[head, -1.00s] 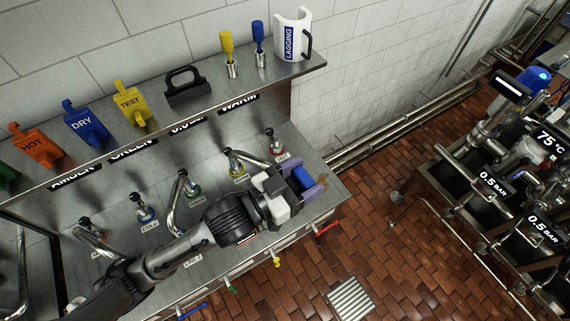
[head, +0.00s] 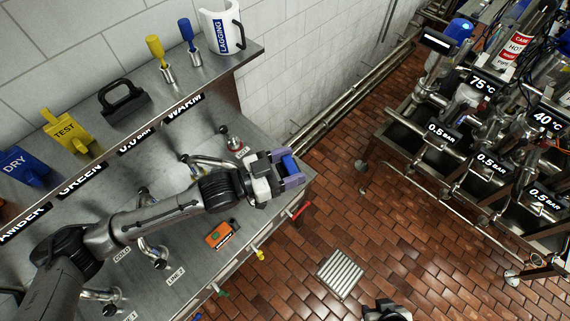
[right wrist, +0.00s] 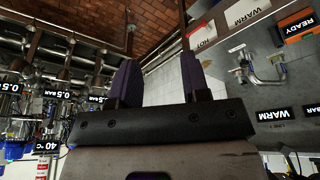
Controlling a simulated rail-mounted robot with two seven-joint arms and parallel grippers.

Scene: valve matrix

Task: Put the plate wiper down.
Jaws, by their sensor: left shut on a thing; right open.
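My left gripper (head: 289,170) has purple fingers shut on a small blue thing (head: 290,164). Only this blue part shows between the fingers, so I cannot tell whether it is the plate wiper. In the head view the gripper overlaps the right end of the steel bench (head: 190,262); its height above it is unclear. A black block with a loop handle (head: 124,100) stands on the shelf. My right gripper (right wrist: 160,78) is open in the right wrist view, with nothing between its purple fingers. Part of my right arm shows at the head view's bottom edge.
An orange-and-black box (head: 222,235) lies on the bench beside my left arm. Bent pipes and valves stand along the bench. The shelf (head: 222,65) holds yellow and blue handled tools, a white LAGGING jug (head: 222,30) and tags. Brick floor with a drain (head: 340,274) lies right.

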